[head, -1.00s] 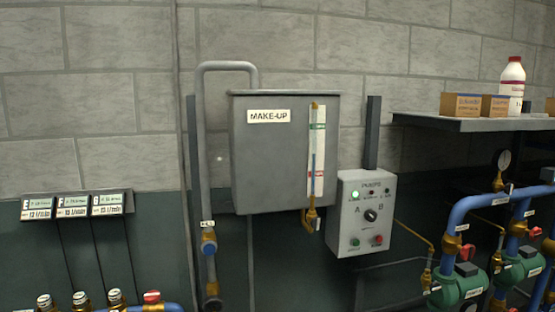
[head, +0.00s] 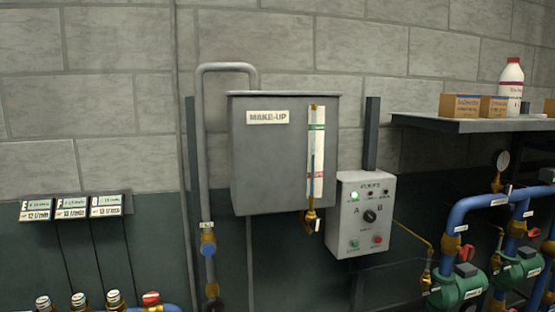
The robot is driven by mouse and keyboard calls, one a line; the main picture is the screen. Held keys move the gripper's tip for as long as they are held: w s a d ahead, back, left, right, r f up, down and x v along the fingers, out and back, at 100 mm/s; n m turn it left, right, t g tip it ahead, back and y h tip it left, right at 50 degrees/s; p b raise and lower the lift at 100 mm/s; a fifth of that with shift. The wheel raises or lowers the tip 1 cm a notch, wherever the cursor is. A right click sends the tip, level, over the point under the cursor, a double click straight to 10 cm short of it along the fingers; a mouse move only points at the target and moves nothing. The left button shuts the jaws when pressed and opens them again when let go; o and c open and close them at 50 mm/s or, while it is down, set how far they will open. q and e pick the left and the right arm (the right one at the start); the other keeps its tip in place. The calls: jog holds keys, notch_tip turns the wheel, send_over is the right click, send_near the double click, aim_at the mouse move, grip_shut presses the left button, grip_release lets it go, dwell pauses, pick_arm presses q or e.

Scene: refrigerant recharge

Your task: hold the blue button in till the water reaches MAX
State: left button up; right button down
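The grey make-up tank (head: 270,170) hangs on the wall, with a pipe looping in from its left. A blue button (head: 208,249) sits on a brass fitting low on that pipe, under a small white tag. The sight glass (head: 312,155) on the tank's front right has a white scale with a green mark near the top and a red mark lower down. A blue column shows in it, its top apparently between the two marks; the lettering is too small to read. Neither of my grippers is in view, and nothing visible touches the button.
A grey pump control box (head: 366,215) with a lit green lamp, a black knob and green and red buttons stands right of the tank. Blue pipes with green pumps (head: 458,287) fill the lower right. A shelf (head: 470,124) holds boxes and a white bottle.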

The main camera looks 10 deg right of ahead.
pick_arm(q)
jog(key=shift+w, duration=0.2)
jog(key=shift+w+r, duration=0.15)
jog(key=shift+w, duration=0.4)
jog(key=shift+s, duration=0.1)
